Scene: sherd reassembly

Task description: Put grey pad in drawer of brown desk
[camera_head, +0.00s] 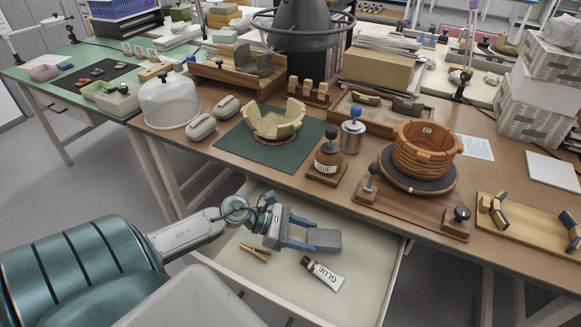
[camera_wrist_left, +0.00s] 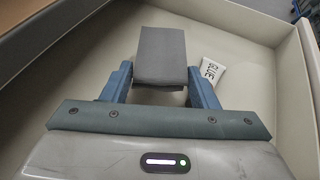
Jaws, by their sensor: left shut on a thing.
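The grey pad (camera_head: 324,239) is a small flat block held at the fingertips of my left gripper (camera_head: 303,237). The pad also shows in the left wrist view (camera_wrist_left: 161,58), between the two blue fingers of the left gripper (camera_wrist_left: 160,82), which are shut on it. The open drawer (camera_head: 376,270) of the brown desk (camera_head: 222,143) is pulled out below the desktop, and the pad is over its inside. I cannot tell whether the pad touches the drawer floor. In the wrist view the drawer (camera_wrist_left: 262,75) surrounds the pad. My right gripper is not in view.
The desktop above holds a glue bottle (camera_head: 328,158), a green mat (camera_head: 237,142) with sherds and a coiled pot (camera_head: 424,152). Drawer floor around the tube is bare.

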